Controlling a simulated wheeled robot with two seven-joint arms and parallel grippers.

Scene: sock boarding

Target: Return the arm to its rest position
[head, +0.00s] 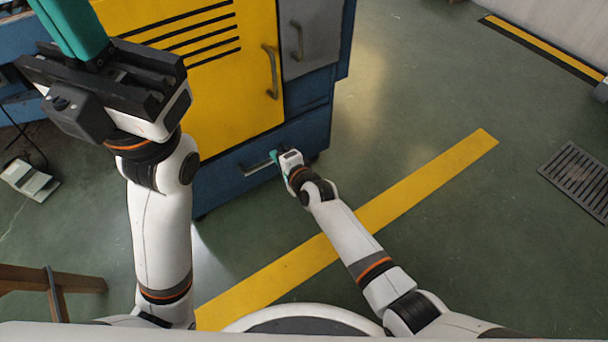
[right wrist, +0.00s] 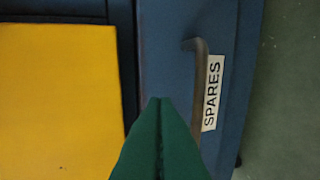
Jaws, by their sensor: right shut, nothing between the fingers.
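My right gripper (head: 274,156) is shut and empty in front of the blue cabinet's low drawer, close to the drawer handle (head: 256,168). In the right wrist view its green fingers (right wrist: 160,101) are pressed together, beside the dark bar handle (right wrist: 198,85) and the "SPARES" label (right wrist: 212,92). I cannot tell whether the fingertips touch the drawer front. My right arm reaches forward and down to it. My left gripper (head: 70,25) is raised at the top left; its teal fingers run out of the picture, so their tips are hidden.
A yellow cabinet door (head: 225,95) with a handle is above the drawer, with a grey door (head: 308,35) beside it. A yellow floor stripe (head: 430,180) runs under my right arm. A floor grate (head: 578,180) lies at right. The green floor between is clear.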

